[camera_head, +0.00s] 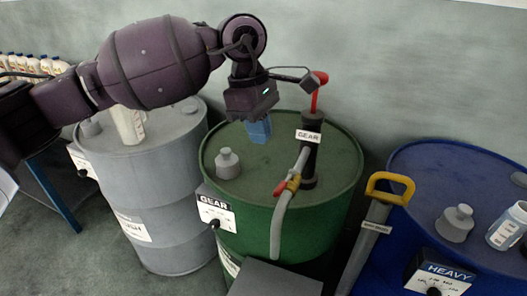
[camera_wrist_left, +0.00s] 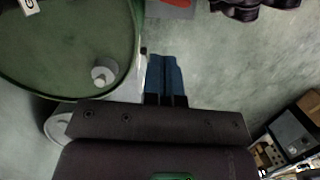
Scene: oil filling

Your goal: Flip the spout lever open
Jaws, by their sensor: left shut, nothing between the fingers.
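The spout comes off the black pump (camera_head: 311,160) labelled GEAR, on the green drum (camera_head: 340,185). My left gripper (camera_head: 258,138) is above the drum top, up and to the left of the lever and apart from it in the picture. Its blue fingers are together and empty; they also show in the left wrist view (camera_wrist_left: 165,60). The lever cannot be made out in the wrist view. My right gripper is not in view.
A red pump handle (camera_head: 319,86) rises beside my left gripper. A grey cap (camera_head: 228,164) sits on the green drum. A grey drum (camera_head: 160,205) stands left, and a blue drum (camera_head: 440,165) with a yellow-handled pump (camera_head: 390,187) stands right. A grey box (camera_head: 275,280) is in front.

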